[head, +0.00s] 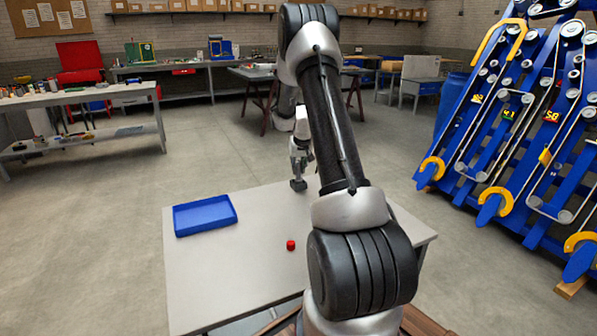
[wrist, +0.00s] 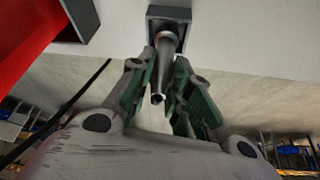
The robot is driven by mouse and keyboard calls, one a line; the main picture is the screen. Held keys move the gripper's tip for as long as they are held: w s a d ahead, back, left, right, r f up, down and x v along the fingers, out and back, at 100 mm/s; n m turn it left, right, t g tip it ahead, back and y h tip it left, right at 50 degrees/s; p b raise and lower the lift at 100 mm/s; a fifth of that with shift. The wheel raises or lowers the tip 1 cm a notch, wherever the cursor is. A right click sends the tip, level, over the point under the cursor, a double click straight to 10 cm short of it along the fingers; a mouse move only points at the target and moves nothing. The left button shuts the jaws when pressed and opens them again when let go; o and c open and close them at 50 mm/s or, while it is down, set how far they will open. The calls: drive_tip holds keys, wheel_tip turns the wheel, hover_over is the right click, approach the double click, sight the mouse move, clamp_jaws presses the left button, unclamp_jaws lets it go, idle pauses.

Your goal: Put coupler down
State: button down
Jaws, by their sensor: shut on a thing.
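The coupler (head: 298,185) is a small dark grey piece at the far edge of the pale table (head: 205,275) in the head view. In the wrist view the coupler (wrist: 167,40) shows a square flange and a narrowing round stem with an open end. My gripper (head: 299,174) points down over it and is shut on the stem; in the wrist view its green-padded fingers (wrist: 162,85) stand on either side of the stem. The flange is at or just above the tabletop; I cannot tell whether it touches.
A blue tray (head: 205,216) lies at the table's back left. A small red cylinder (head: 291,245) stands near the middle. My arm hides much of the table's right side. The tabletop between tray and cylinder is clear. Blue harvester machinery (head: 520,130) stands at right.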

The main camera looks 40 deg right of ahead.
wheel_tip(320, 180, down, 2)
drive_tip(key=shift+f, duration=0.1)
drive_tip(key=c, duration=1.3)
unclamp_jaws()
drive_tip(key=s+a+r+n, duration=0.1)
drive_tip(key=s+a+r, duration=0.65)
drive_tip(key=r, duration=0.45)
drive_tip(key=s+a+r+n, duration=0.1)
drive_tip(key=s+a+r, duration=0.6)
drive_tip(key=r, duration=0.4)
drive_tip(key=s+a+r+n, duration=0.1)
drive_tip(key=s+a, duration=0.3)
drive_tip(key=s, duration=0.4)
drive_tip(key=s+a+r+n+y, duration=0.1)
drive_tip(key=s+a, duration=0.4)
drive_tip(key=s, duration=0.3)
drive_tip(key=s+a+r+n+y, duration=0.1)
drive_tip(key=s+a, duration=0.4)
drive_tip(key=s, duration=0.3)
drive_tip(key=shift+s+a, duration=0.2)
drive_tip(key=shift+s, duration=0.1)
